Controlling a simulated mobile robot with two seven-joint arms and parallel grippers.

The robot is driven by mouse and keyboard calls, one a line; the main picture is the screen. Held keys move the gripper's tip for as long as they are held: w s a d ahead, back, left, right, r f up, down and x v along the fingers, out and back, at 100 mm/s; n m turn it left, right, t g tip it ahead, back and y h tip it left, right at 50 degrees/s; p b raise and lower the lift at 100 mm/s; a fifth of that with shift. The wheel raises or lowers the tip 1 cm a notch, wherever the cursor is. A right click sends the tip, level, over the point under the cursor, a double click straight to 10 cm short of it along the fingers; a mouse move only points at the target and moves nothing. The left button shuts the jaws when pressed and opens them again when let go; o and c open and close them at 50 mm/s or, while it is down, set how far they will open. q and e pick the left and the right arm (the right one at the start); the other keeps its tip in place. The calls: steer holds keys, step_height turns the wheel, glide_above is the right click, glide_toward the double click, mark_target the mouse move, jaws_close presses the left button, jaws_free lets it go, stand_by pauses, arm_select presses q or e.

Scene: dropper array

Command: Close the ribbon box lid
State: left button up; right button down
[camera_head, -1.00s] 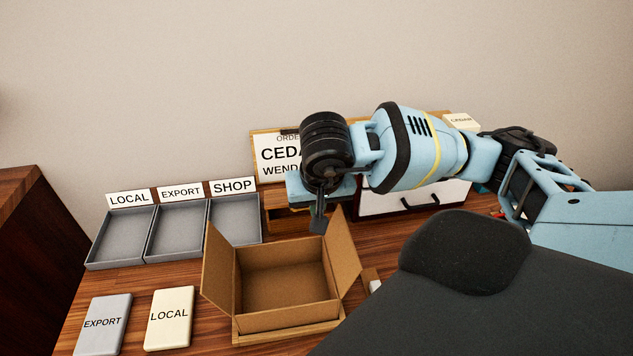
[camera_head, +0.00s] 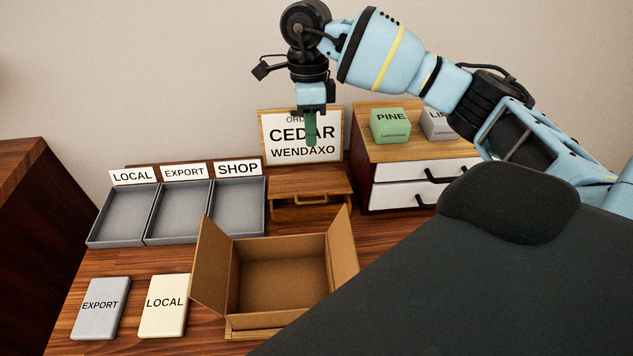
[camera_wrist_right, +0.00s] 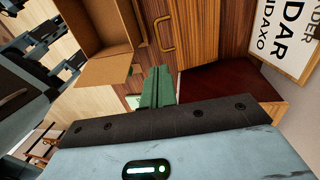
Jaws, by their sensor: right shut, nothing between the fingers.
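The ribbon box appears to be the small wooden box (camera_head: 309,184) with a handle on its front, standing behind the open carton. Its flat lid lies across the top. I cannot tell whether the lid is fully seated. The box also shows in the right wrist view (camera_wrist_right: 202,30), its brass-coloured handle at the left. My right gripper (camera_head: 311,143) is above the box, in front of the order sign, fingers pointing down, shut and empty. Its green fingers show in the wrist view (camera_wrist_right: 157,76). My left gripper is not in view.
An open carton (camera_head: 226,280) stands in front. Grey trays (camera_head: 119,243) are at the left, with an EXPORT card (camera_head: 101,322) and LOCAL card (camera_head: 166,321) before them. The order sign (camera_head: 301,122) is behind. A drawer cabinet (camera_head: 400,195) stands right, carrying a green PINE block (camera_head: 390,128).

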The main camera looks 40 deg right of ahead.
steer(key=shift+s+a, duration=0.1)
steer(key=p, duration=0.1)
glide_above(310, 188)
steer(key=s+a, duration=0.3)
steer(key=s, duration=0.2)
step_height(310, 188, down, 14)
steer(key=shift+w+d+r, duration=0.15)
steer(key=shift+w+d, duration=0.05)
